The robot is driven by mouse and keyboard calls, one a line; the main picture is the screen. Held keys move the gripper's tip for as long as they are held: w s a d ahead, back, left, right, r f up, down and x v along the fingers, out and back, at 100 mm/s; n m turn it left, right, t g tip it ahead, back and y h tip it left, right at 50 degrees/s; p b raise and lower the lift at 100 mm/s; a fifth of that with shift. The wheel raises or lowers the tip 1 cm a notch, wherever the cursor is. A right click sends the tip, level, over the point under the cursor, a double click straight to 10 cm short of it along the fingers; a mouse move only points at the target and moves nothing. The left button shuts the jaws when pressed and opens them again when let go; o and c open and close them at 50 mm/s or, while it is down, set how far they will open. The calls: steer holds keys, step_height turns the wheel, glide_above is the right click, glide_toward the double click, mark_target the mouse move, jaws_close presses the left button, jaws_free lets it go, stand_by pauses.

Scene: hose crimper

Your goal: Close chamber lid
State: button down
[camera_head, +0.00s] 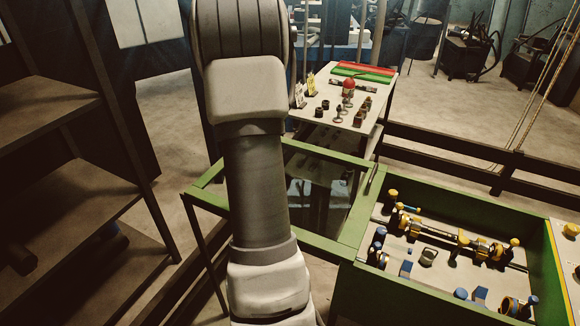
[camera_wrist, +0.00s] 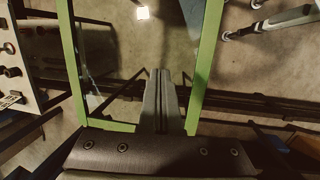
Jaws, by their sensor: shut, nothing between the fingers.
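The chamber (camera_head: 345,290) is a green open-topped box at the lower right of the head view. The chamber lid (camera_head: 325,247) appears to be the green frame with a glass pane, swung open and lying out to the left of the box. My arm crosses in front of part of it. In the wrist view the lid's green bars (camera_wrist: 205,60) run either side of my gripper (camera_wrist: 160,72). The two fingers are together and empty, in line with the frame's opening. I cannot tell whether they touch it. The head view does not show my gripper.
Inside the chamber are a rod with yellow and brass fittings (camera_head: 465,241) and several blue-topped parts. A white table (camera_head: 340,105) with small parts and red and green bars stands behind the lid. Dark shelves (camera_head: 60,110) stand at the left. Dark rails (camera_head: 450,145) run behind the chamber.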

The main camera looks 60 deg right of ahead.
mark_target(350, 204)
steer(key=s+d+f+g+y+p, duration=0.1)
steer(key=s+d+f+g+y, duration=0.15)
steer(key=s+d+f, duration=0.6)
steer(key=shift+h, duration=0.45)
steer(key=s+f, duration=0.2)
steer(key=s+f+p, duration=0.1)
steer(key=s+f, duration=0.1)
steer(key=f, duration=0.1)
steer(key=s+d+f, duration=0.1)
steer(key=s+f, duration=0.1)
steer(key=shift+s+d+f, duration=0.1)
steer(key=shift+s+f, duration=0.15)
steer(key=s, duration=0.1)
steer(key=s+p, duration=0.1)
steer(key=s, duration=0.1)
steer(key=shift+s+d+f, duration=0.15)
steer(key=shift+d, duration=0.05)
steer(key=shift+s+p, duration=0.3)
steer(key=shift+s, duration=0.1)
steer(key=shift+s, duration=0.1)
steer(key=s+d, duration=0.1)
steer(key=s, duration=1.4)
steer(key=shift+s+d+f, duration=0.15)
steer(key=shift+s, duration=0.05)
steer(key=shift+w+f, duration=0.1)
steer(key=shift+w, duration=0.05)
